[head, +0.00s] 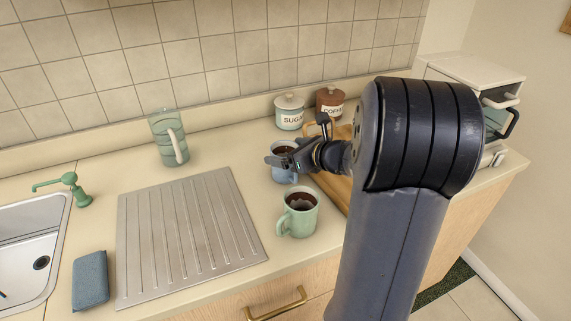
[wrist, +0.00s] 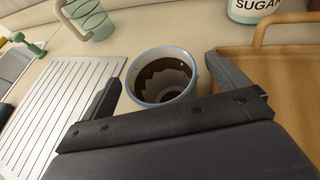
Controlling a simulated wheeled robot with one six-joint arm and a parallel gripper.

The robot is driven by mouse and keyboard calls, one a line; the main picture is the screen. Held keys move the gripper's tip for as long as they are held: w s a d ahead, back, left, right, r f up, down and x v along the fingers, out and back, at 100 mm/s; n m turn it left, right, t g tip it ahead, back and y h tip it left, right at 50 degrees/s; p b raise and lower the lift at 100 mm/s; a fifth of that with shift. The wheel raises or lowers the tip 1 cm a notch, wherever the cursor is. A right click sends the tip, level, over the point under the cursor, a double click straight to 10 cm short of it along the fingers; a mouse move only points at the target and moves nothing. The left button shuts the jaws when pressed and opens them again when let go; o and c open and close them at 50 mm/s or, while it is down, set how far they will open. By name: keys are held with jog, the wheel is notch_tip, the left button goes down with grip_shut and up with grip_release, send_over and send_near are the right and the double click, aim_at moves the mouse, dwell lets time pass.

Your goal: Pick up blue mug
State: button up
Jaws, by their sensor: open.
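The blue mug (head: 284,176) stands upright on the counter, with dark brown contents, and my gripper partly hides it in the head view. In the wrist view the mug (wrist: 161,102) is seen from above, its pale blue rim lying between the two fingers. My gripper (head: 277,159) is at the mug's rim in the head view. In the wrist view my gripper (wrist: 170,86) is open, one finger on each side of the mug, with visible gaps. I cannot tell how far down the fingers reach.
A green mug (head: 299,216) stands just in front of the blue one. A wooden board (head: 334,189) lies right of it, partly behind my arm. Sugar (head: 289,113) and coffee (head: 330,102) jars stand behind. A glass pitcher (head: 168,140) and metal drainboard (head: 185,235) are left.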

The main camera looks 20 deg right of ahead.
jog(key=shift+w+a+f, duration=0.2)
jog(key=shift+w, duration=0.35)
jog(key=shift+c, duration=0.5)
jog(key=c, duration=1.2)
notch_tip(320, 180, up, 10)
jog(key=shift+r+p, duration=0.1)
jog(key=shift+p, duration=0.9)
jog(key=shift+c, duration=0.2)
